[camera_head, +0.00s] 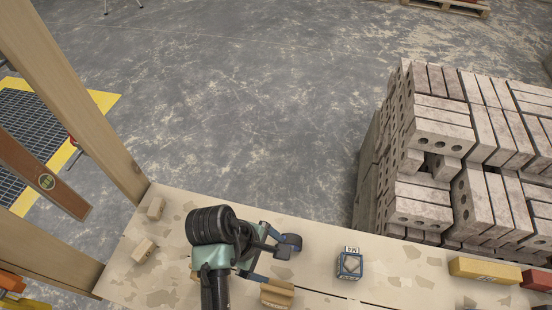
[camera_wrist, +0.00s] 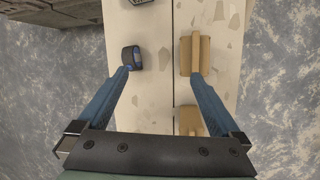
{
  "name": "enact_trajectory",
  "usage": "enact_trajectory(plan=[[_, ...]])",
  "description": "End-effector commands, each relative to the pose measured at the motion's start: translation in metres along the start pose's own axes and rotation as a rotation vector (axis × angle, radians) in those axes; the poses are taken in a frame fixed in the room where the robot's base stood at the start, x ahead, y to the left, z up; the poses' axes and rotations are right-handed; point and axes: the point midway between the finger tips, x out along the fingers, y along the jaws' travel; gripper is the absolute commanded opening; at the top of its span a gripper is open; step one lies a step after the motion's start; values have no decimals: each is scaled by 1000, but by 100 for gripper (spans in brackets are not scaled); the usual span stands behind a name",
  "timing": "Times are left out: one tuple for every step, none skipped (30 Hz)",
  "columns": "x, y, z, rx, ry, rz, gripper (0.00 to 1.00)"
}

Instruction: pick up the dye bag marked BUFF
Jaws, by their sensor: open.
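I cannot read the word BUFF on anything, so I cannot tell which thing is the dye bag. My gripper (camera_head: 270,262) is open and empty above the pale board (camera_head: 320,285); in the wrist view its blue fingers (camera_wrist: 160,72) are spread wide. A tan block with a raised strip (camera_wrist: 197,55) lies by the right fingertip; it also shows in the head view (camera_head: 277,293). A second tan piece (camera_wrist: 190,120) lies lower, partly behind the right finger.
A blue box-like item with a white label (camera_head: 350,264) stands to the right. Farther right are a yellow block (camera_head: 485,270) and a red one (camera_head: 537,279). A brick stack (camera_head: 440,150) rises behind the board; wooden posts (camera_head: 80,90) stand left.

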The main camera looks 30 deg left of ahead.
Motion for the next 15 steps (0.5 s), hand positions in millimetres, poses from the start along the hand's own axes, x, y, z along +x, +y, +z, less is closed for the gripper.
enact_trajectory(plan=[[6, -23, -3, -72, -31, -62, 100], [9, -33, -3, -106, -46, -89, 100], [12, -44, -3, -140, -62, -119, 100], [14, -50, -3, -159, -71, -135, 100], [17, -54, -3, -171, -76, -146, 100], [22, -58, -2, -182, -81, -155, 100], [26, -59, -2, -186, -83, -160, 100], [32, -60, -1, -186, -83, -160, 100], [39, -62, 0, -185, -82, -162, 100], [45, -63, 0, -184, -82, -162, 100], [51, -63, 0, -183, -82, -160, 100], [59, -64, 1, -182, -82, -160, 100], [64, -64, 2, -181, -81, -159, 100], [69, -65, 2, -181, -81, -158, 100], [75, -65, 2, -180, -81, -157, 100]])
